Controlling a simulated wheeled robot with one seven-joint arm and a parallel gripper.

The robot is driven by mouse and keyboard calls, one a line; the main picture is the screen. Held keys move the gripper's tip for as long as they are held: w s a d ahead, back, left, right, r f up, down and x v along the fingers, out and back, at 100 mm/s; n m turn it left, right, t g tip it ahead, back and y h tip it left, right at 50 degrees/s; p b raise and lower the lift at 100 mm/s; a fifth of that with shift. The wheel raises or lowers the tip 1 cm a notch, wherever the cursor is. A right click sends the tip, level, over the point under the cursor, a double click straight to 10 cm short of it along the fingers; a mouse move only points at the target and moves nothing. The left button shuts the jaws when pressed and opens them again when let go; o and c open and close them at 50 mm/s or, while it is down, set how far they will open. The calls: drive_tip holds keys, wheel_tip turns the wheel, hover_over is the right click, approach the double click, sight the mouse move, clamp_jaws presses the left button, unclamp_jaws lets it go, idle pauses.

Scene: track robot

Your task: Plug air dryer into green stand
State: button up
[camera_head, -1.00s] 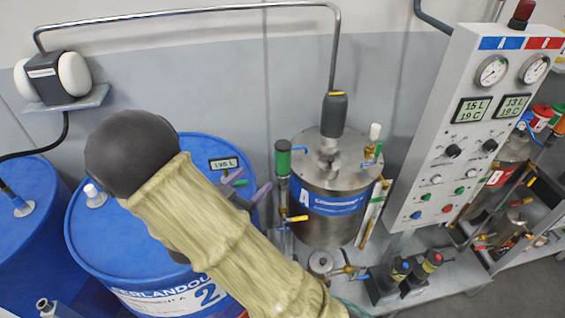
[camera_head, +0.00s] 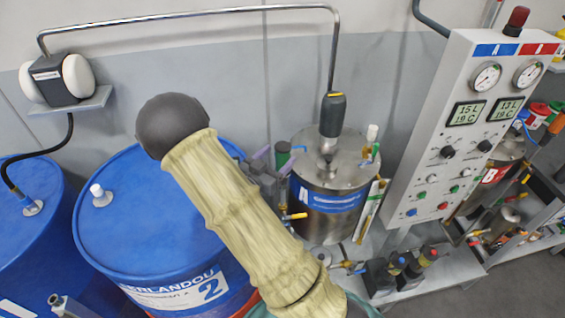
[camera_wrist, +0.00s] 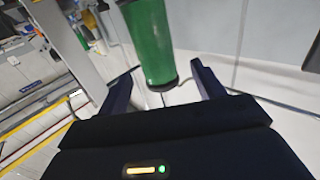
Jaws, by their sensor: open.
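A green cylinder (camera_head: 283,148), which looks like the air dryer, stands upright just left of the steel tank marked A. In the head view only its upper part shows, and my gripper (camera_head: 274,158) hides the rest. In the wrist view the green cylinder (camera_wrist: 153,45) is between the two dark fingers of my open gripper (camera_wrist: 162,72), with its dark end near the fingertips. Gaps show between the cylinder and both fingers. I cannot make out a separate green stand.
The steel tank (camera_head: 325,215) stands close right of my gripper. A blue drum (camera_head: 135,225) is to the left below my arm. The control panel (camera_head: 445,130) stands right of the tank. Valves and pipes crowd the shelf in front of the tank.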

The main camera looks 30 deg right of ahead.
sight(286, 146)
drive_tip(key=shift+w+d+r+p, duration=0.2)
drive_tip(key=shift+d+p, duration=0.25)
drive_tip(key=shift+p, duration=0.05)
drive_tip(key=p+x, duration=0.2)
drive_tip(key=x, duration=0.2)
drive_tip(key=shift+w+d, duration=0.15)
drive_tip(key=shift+c, duration=0.5)
drive_tip(key=c, duration=1.2)
drive_tip(key=shift+o, duration=0.2)
drive_tip(key=shift+r, duration=0.1)
wheel_tip(286, 146, up, 10)
drive_tip(key=shift+f+b, duration=0.15)
drive_tip(key=shift+b, duration=1)
